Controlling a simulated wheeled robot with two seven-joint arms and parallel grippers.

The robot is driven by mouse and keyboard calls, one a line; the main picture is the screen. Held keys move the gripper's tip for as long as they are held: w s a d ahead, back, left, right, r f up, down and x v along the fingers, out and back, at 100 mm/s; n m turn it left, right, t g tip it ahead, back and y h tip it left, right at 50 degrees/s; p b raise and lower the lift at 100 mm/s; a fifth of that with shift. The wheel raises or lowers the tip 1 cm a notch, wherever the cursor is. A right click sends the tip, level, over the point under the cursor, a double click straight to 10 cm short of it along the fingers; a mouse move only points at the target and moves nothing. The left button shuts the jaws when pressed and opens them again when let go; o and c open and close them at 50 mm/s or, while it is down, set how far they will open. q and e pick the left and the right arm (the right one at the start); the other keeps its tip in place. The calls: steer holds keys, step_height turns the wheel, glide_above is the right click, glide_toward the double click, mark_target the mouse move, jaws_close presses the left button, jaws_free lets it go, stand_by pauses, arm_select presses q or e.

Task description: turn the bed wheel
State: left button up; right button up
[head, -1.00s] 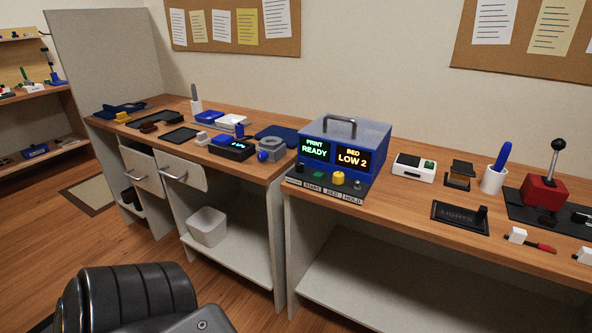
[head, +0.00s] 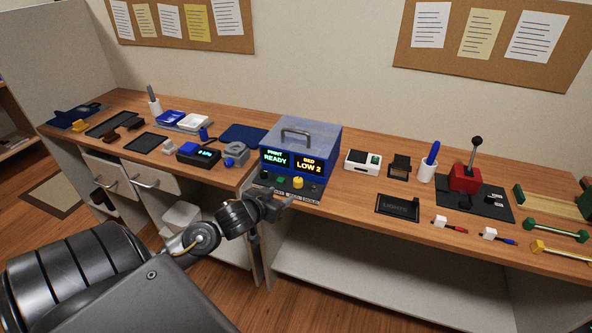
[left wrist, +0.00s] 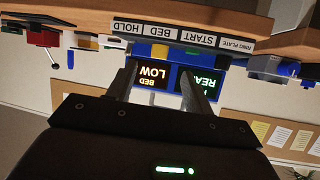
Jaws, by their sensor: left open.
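The blue control box (head: 300,150) stands on the bench; its screens read PRINT READY and BED LOW 2. On its dark front ledge is a yellow bed wheel (head: 298,182), beside a green button (head: 281,179). My left gripper (head: 285,201) is open and empty, just in front of the ledge and apart from the wheel. The gripper also shows in the left wrist view (left wrist: 160,68), its fingers spread either side of the wheel. My right gripper is out of view.
The bench front edge runs below the ledge.

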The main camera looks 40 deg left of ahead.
mark_target(296, 183)
arm_select(q)
steer(key=x, duration=0.3)
steer(key=r+x, duration=0.1)
steer(key=x, duration=0.6)
steer(key=shift+w+a+r, duration=0.2)
steer(key=shift+w, duration=0.5)
steer(key=c, duration=1)
